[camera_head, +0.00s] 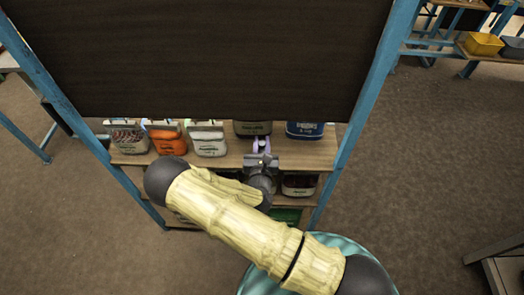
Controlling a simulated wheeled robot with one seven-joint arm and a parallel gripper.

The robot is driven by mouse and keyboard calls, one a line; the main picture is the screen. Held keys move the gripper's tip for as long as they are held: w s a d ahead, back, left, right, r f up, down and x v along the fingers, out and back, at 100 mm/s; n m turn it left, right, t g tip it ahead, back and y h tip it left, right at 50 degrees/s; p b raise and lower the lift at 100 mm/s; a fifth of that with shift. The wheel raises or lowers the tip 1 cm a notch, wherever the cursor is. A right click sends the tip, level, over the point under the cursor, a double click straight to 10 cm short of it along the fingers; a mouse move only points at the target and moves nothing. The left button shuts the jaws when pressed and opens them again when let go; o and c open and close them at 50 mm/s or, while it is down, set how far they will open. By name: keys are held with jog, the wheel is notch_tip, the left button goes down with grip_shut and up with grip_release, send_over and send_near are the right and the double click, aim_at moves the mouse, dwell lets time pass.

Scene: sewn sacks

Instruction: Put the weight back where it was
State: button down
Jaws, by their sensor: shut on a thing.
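My gripper (261,142) reaches over the upper shelf, pale lavender at its tips, in front of a row of labelled containers. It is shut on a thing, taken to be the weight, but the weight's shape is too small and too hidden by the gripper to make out. The shelf board (233,160) shows bare wood left of the gripper. I cannot tell whether the held thing touches the shelf.
A grey container (127,140), an orange one (166,140), a white one (207,143), a dark green one (252,128) and a blue one (304,130) line the shelf. A dark bin (299,186) sits lower right. A large dark panel (210,55) overhangs the shelf. Open floor lies right.

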aim_at(262, 151)
jog(key=shift+f, duration=1.85)
jog(key=shift+f, duration=0.1)
jog(key=c, duration=1.2)
grip_release()
jog(key=s+b, duration=0.1)
jog(key=s, duration=1.1)
jog(key=shift+a+b, duration=0.2)
jog(key=shift+b, duration=0.1)
